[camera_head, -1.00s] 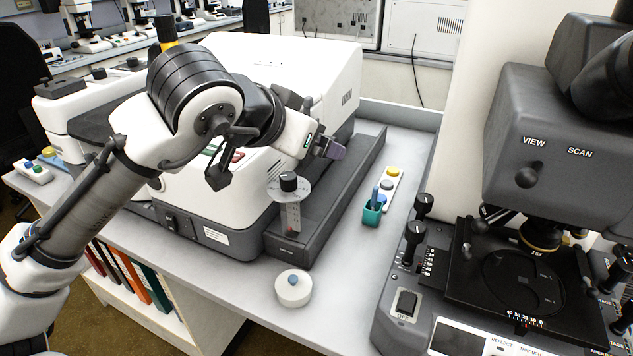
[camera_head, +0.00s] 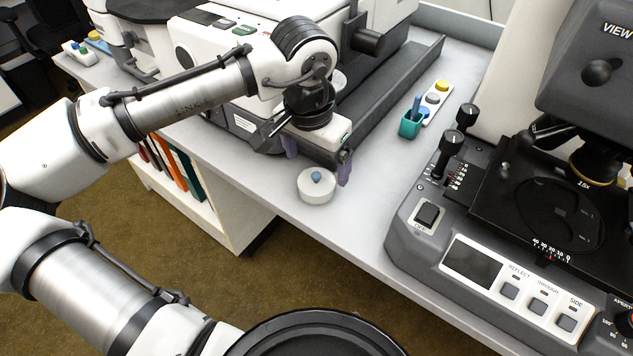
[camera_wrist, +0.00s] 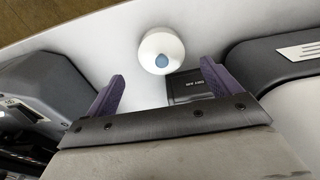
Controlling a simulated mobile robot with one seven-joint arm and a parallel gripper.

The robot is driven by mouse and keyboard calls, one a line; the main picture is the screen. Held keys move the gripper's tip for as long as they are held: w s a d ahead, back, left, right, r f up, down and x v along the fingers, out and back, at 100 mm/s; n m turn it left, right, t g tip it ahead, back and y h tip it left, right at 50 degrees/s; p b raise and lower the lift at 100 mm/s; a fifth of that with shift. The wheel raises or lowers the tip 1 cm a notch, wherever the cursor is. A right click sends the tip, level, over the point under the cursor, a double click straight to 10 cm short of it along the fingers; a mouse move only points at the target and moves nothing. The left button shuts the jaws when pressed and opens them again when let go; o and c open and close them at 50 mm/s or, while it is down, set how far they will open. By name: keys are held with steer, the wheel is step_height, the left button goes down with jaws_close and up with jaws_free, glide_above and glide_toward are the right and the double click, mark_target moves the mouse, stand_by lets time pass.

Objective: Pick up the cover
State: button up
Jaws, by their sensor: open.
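The cover looks to be the round white piece (camera_head: 316,188) with a blue knob on top, standing on the grey-white bench near its front edge. My gripper (camera_head: 317,168) is above and just behind it, open, with its purple fingers apart and pointing down. In the wrist view the white cover (camera_wrist: 161,51) with its blue knob lies beyond the fingertips, between the lines of the two fingers. My gripper (camera_wrist: 161,82) holds nothing there. No contact with the cover shows.
A dark microscope base (camera_head: 470,250) stands to the right. A white instrument (camera_head: 225,75) with a dark grey rail (camera_head: 385,95) is at the back left.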

mark_target(316, 175)
steer(key=shift+w+f, duration=0.15)
steer(key=shift+f, duration=1.2)
steer(key=shift+w+f, duration=0.15)
steer(key=shift+f, duration=1.15)
steer(key=c, duration=1)
steer(key=shift+c, duration=0.2)
steer(key=shift+r, duration=0.1)
step_height(316, 175, up, 20)
steer(key=p, duration=0.1)
